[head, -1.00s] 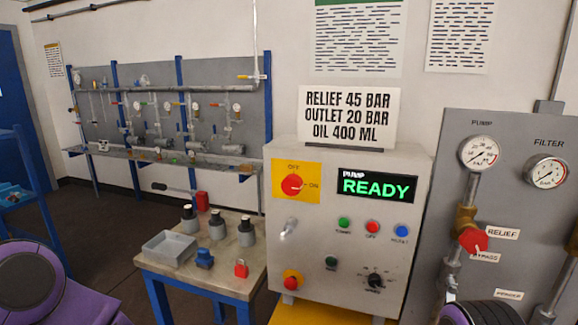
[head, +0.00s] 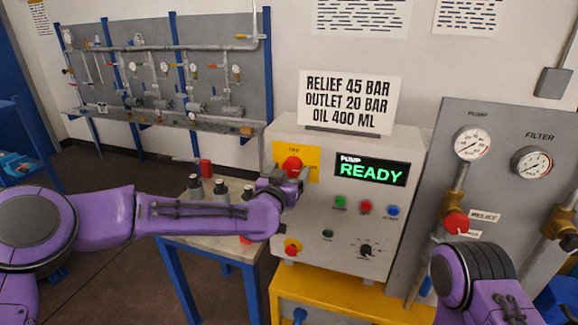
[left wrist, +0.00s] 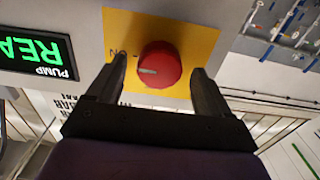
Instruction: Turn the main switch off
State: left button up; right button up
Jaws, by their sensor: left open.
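The main switch is a red knob (head: 292,164) on a yellow plate (head: 312,160), at the upper left of the grey pump control box (head: 330,232). My left gripper (head: 294,180) is at the front of the box, just below the knob in the head view. In the left wrist view the gripper (left wrist: 158,82) is open, with one finger on each side of the red knob (left wrist: 160,65). Whether the fingers touch the knob is unclear. The knob's pale mark points toward the "ON" label. The "OFF" label is partly hidden. The display (head: 371,170) reads "PUMP READY". My right gripper is out of view.
A gauge panel (head: 500,190) stands right.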

pick_arm(q)
jog(key=shift+w, duration=0.2)
jog(key=c, duration=1)
jog(key=shift+c, duration=0.2)
